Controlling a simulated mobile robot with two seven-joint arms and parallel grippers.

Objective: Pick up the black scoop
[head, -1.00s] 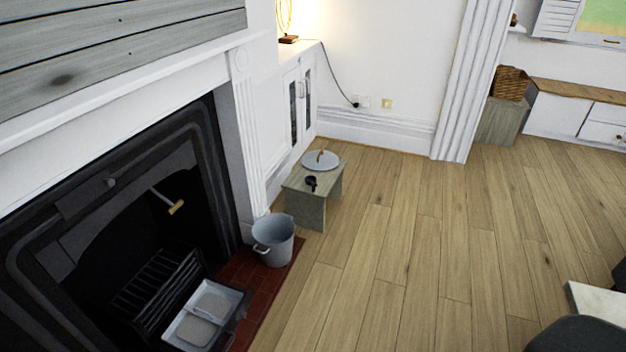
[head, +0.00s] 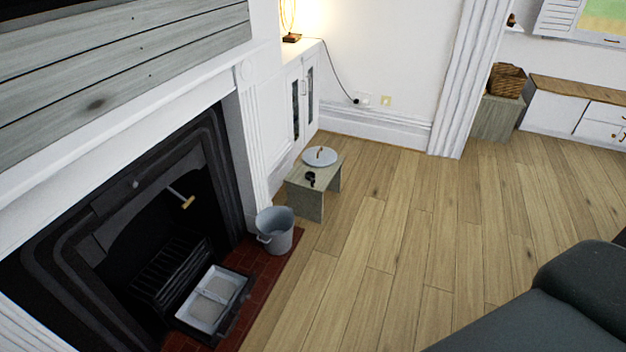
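A small black object (head: 310,179), which looks like the black scoop, lies on the front part of a low grey wooden stool (head: 325,186). It is small in the head view, so its exact shape and handle direction are hard to tell. A round pale grey lid (head: 320,157) with a brown handle lies behind it on the same stool. Neither of my grippers is in view.
A grey metal bucket (head: 275,232) stands on the red brick hearth (head: 262,283) in front of the stool. A pale ash tray (head: 212,299) sits at the dark fireplace. A dark grey upholstered seat (head: 560,318) fills the bottom right. The wooden floor (head: 400,230) between is clear.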

